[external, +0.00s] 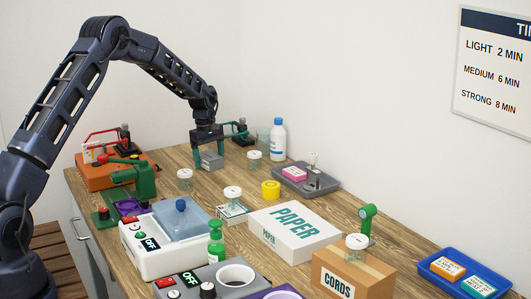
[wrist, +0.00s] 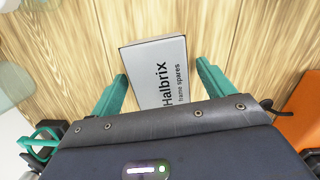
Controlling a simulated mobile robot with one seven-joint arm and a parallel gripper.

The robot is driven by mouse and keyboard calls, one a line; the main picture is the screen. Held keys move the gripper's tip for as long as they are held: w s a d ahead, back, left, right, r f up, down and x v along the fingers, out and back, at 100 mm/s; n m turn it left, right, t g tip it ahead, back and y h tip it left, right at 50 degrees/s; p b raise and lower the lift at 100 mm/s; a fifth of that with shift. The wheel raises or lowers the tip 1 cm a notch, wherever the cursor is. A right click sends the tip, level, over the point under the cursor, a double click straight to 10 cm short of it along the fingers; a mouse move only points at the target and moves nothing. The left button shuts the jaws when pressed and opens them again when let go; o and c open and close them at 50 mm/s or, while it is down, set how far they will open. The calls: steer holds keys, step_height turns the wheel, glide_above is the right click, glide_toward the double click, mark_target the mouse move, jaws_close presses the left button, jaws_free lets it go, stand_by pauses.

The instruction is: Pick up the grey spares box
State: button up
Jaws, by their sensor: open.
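The grey spares box (external: 212,161) stands on the wooden table toward the back, below the end of my arm. In the wrist view its pale grey face (wrist: 155,62) reads "Halbrix frame spares", and its lower end is hidden behind my gripper's body. My gripper (external: 209,154) has green fingers and points down at the box. In the wrist view my gripper (wrist: 162,71) is open, with one finger on each side of the box and a visible gap on both sides. I cannot tell how far down the fingers reach along the box.
White-lidded jars (external: 254,160) (external: 185,178) stand near the box. A white bottle with a blue cap (external: 278,140) and a grey tray (external: 319,183) are to the right. An orange case (external: 97,177) is to the left. A white PAPER box (external: 277,244) lies nearer the camera.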

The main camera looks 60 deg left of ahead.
steer(key=shift+f, duration=0.2)
steer(key=c, duration=1.1)
steer(key=shift+r, duration=0.1)
